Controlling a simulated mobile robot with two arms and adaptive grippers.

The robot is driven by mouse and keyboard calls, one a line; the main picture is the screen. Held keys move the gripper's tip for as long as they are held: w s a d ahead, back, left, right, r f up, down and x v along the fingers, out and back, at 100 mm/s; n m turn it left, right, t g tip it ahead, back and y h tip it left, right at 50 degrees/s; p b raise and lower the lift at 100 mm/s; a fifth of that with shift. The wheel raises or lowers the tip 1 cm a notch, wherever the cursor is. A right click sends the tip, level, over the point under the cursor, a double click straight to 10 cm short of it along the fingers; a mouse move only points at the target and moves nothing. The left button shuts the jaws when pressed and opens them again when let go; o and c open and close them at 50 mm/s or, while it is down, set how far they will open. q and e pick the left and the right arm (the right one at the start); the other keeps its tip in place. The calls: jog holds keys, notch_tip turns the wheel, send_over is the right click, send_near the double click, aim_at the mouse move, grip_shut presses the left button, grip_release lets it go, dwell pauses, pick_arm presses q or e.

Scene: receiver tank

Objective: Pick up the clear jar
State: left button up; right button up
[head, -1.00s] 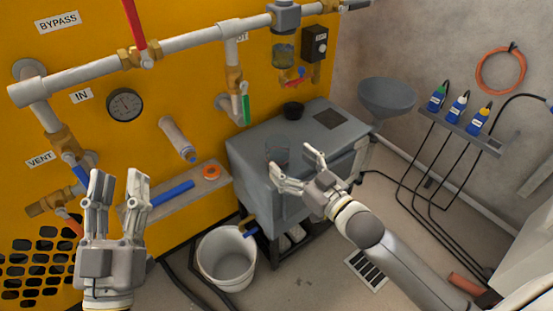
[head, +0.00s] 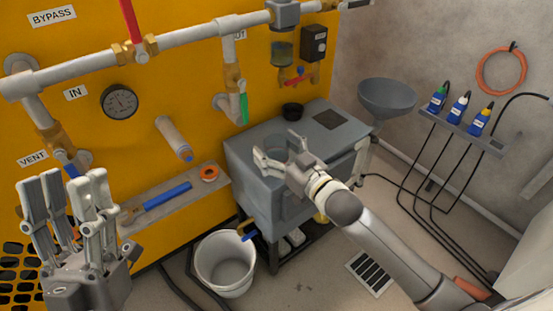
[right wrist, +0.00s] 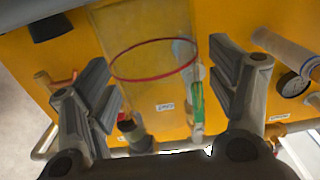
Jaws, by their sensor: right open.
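The clear jar (right wrist: 152,62) is see-through with a thin red rim. In the right wrist view it shows between my open right fingers, whose spread is wider than the rim. In the head view the jar is hard to make out at the front of the grey tank top, by my right fingers. My right gripper (head: 275,147) is open around or just short of the jar; contact cannot be told. It also shows in the right wrist view (right wrist: 160,80). My left gripper (head: 66,185) is open and empty at the left, before the yellow panel.
A white bucket (head: 224,262) stands on the floor below. A funnel (head: 386,97) is to the right. A shelf (head: 140,215) holds a blue tube and orange tape.

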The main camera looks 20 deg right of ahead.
jog(key=c, duration=1.1)
jog(key=shift+r, duration=0.1)
jog(key=shift+c, duration=0.2)
